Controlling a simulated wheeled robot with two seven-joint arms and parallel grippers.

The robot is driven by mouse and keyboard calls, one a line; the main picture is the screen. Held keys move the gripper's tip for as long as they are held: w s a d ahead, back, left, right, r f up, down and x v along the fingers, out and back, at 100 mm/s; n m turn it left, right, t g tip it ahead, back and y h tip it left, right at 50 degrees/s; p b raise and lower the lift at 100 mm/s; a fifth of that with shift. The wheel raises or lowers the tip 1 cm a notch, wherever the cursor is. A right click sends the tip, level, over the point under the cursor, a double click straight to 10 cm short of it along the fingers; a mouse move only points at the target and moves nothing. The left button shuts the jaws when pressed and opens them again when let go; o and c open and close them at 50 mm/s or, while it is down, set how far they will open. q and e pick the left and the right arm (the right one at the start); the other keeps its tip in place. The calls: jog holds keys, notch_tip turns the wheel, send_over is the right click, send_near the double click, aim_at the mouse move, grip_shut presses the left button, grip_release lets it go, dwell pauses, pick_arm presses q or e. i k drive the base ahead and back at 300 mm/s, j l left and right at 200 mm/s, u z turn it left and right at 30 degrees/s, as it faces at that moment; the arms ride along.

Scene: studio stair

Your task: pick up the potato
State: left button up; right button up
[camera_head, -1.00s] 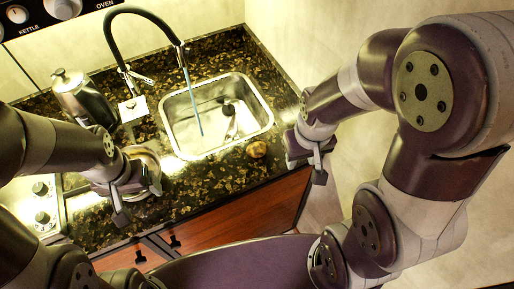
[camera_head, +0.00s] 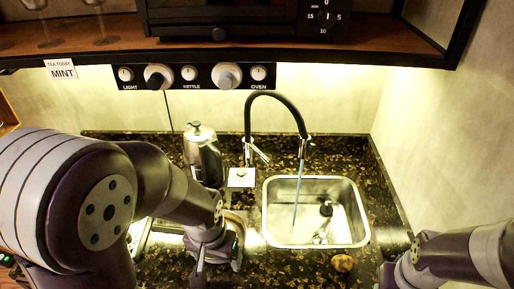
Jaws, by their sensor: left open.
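The potato (camera_head: 343,263) is a small brown lump on the dark speckled counter, just in front of the sink's front right corner. My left gripper (camera_head: 207,275) points down over the counter to the left of the sink, well apart from the potato. It is open and no object shows in it. My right arm comes in at the lower right, close to the right of the potato. The fingers of my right gripper (camera_head: 386,278) are mostly cut off by the bottom edge, so their state does not show.
The steel sink (camera_head: 268,222) has running water from a black tap (camera_head: 249,120) and a dark item inside. A metal kettle (camera_head: 203,160) stands behind my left arm. A small white card (camera_head: 241,177) lies by the tap. A shelf with an oven hangs above; a wall closes the right.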

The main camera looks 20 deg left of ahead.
aim_at(343, 263)
jog(key=z, duration=0.35)
jog(key=j+z, duration=0.15)
jog(key=z, duration=0.25)
jog(key=k+j+z, duration=0.15)
jog(key=z, duration=0.25)
jog(key=k+j+z, duration=0.1)
jog(key=z, duration=0.35)
jog(key=k+j+z, duration=0.1)
jog(key=z, duration=0.3)
jog(key=k+j+z, duration=0.1)
jog(key=z, duration=0.3)
